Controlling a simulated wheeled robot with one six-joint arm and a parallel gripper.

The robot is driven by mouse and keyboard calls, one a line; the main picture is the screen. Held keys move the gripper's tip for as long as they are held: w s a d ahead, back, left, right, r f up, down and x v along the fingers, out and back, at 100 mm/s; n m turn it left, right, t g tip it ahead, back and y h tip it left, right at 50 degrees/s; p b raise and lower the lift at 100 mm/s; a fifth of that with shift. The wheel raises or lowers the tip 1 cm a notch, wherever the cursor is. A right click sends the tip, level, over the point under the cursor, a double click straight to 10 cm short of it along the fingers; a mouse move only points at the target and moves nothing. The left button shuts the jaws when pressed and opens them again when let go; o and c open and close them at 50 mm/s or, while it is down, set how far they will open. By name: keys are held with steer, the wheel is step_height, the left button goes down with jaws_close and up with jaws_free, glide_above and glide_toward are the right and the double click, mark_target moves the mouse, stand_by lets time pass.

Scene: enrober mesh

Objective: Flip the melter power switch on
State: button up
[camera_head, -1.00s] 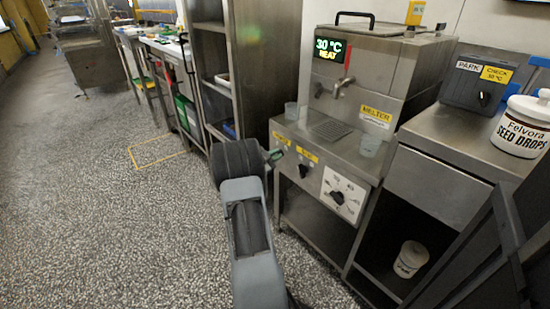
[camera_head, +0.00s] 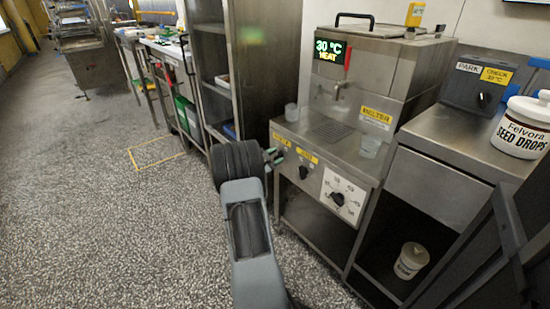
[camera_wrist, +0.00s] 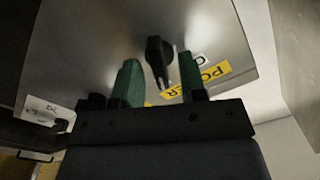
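The melter (camera_head: 366,80) is a steel machine with a lit display (camera_head: 328,50) reading "30 °C HEAT". Its front panel carries a black knob (camera_head: 303,172) under a yellow label and a larger dial (camera_head: 338,198) on a white plate. My gripper (camera_head: 274,156) is at the panel's left end, partly covering that area. In the wrist view, a black rotary switch (camera_wrist: 155,52) sits by a yellow POWER label (camera_wrist: 208,73), which appears upside down. My gripper's green fingers (camera_wrist: 160,64) are apart, one on each side of the switch. I cannot tell whether they touch it.
A steel rack (camera_head: 240,70) stands close to the left. A dark box (camera_head: 480,85) and a white seed drops jar (camera_head: 524,128) are on the right counter. The speckled floor (camera_head: 110,220) on the left is clear.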

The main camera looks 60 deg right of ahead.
steer(key=p+v, duration=0.3)
steer(key=v, duration=1)
steer(key=shift+w+a+p, duration=0.2)
steer(key=shift+a+p, duration=0.15)
steer(key=shift+p, duration=0.05)
